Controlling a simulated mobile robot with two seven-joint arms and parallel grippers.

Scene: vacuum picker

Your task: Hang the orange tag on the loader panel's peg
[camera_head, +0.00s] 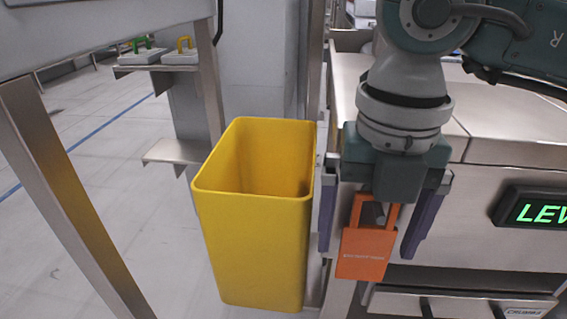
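The orange tag (364,252) is a small flat plate with a loop handle at its top, tilted slightly, in front of the loader panel (472,215). A small grey piece, which looks like the peg (379,213), shows inside the loop. The tag appears to hang there, but the gripper body covers part of the loop's top. My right gripper (368,246) points down over the tag. Its two purple-padded fingers are wide apart, one on each side of the tag, with gaps visible. My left gripper is not in view.
An empty yellow bin (255,235) stands close to the left of my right gripper. A green lit display (540,212) is on the panel at right. Floor at left is clear.

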